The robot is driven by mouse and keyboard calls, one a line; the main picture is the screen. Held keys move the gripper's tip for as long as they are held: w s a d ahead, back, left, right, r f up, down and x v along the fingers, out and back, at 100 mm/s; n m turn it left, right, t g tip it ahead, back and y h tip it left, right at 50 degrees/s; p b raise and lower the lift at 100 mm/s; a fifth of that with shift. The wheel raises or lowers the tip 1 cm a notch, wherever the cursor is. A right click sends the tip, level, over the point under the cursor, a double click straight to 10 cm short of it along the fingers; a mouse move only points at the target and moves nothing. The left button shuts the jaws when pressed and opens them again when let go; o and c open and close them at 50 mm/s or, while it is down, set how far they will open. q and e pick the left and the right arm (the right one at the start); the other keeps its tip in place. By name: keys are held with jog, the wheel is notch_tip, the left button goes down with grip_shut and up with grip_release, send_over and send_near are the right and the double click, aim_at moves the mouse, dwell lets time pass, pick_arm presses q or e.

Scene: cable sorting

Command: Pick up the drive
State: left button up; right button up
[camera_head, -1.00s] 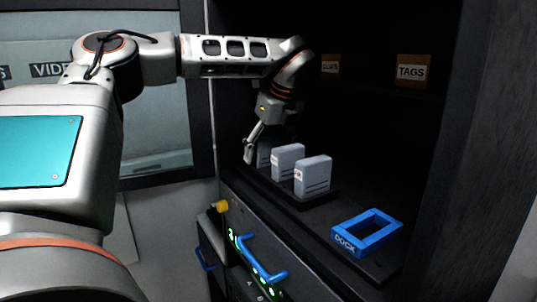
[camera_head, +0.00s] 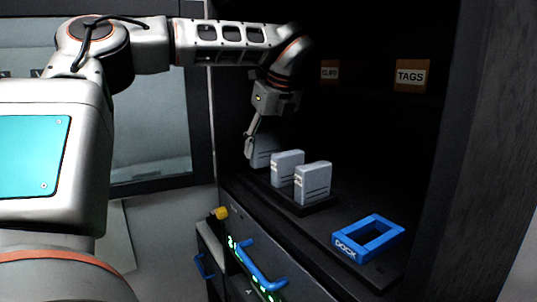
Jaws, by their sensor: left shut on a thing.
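A grey, box-shaped drive (camera_head: 265,149) is at the far left of the row of drives on the dark shelf. My left gripper (camera_head: 250,148) is shut on it from above, at its left side. The drive appears slightly raised above its neighbours; its base is partly hidden, so I cannot tell how clear it is of the rack. Two similar drives, a middle one (camera_head: 287,169) and a right one (camera_head: 313,182), stand upright beside it. My right gripper is not in view.
A blue frame marked DOCK (camera_head: 347,250) lies on the shelf at the right. Orange bins, one labelled TAGS (camera_head: 411,76), sit at the back. A dark cabinet wall bounds the right.

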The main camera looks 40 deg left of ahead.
pick_arm(q)
jog(key=s+r, duration=0.1)
jog(key=s, duration=0.7)
jog(key=s+d+r+b, duration=0.1)
jog(key=s+r, duration=0.1)
jog(key=s, duration=0.6)
jog(key=shift+s+r, duration=0.25)
jog(key=shift+s, duration=0.05)
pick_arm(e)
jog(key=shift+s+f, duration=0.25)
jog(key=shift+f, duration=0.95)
pick_arm(q)
jog(key=shift+a, duration=0.1)
